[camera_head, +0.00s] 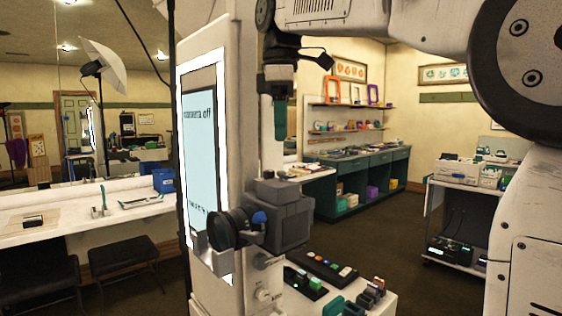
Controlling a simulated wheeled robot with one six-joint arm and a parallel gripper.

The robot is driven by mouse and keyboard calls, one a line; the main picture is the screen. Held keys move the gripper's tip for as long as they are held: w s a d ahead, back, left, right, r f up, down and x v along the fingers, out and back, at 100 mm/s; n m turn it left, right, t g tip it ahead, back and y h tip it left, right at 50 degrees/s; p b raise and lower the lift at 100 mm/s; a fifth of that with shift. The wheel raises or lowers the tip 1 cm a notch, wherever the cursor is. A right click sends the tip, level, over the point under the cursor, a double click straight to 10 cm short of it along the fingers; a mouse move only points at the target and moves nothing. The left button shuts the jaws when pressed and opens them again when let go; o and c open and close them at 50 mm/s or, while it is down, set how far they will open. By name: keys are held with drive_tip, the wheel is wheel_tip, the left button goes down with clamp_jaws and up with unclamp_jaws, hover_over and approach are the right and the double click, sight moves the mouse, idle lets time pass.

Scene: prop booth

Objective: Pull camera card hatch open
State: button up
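The grey box-shaped camera (287,222) with a black lens (230,229) is mounted on the white booth column (235,130). A small blue part (259,217) shows on its near side. I cannot make out the card hatch or whether it is open. My gripper (281,138) points down above the camera, with a clear gap below its teal fingertips. The fingers overlap edge-on, so their opening is hidden. Nothing shows held in them.
A lit screen (203,140) on the column reads "camera off". Below the camera, a white ledge (378,308) carries a button panel (328,264) and small coloured items. A white counter (70,222) and stools stand left. A shelf cart (462,225) stands right. Dark floor lies clear between.

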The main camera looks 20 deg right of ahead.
sight(278, 186)
wheel_tip(278, 186, down, 7)
idle(0.3)
clamp_jaws()
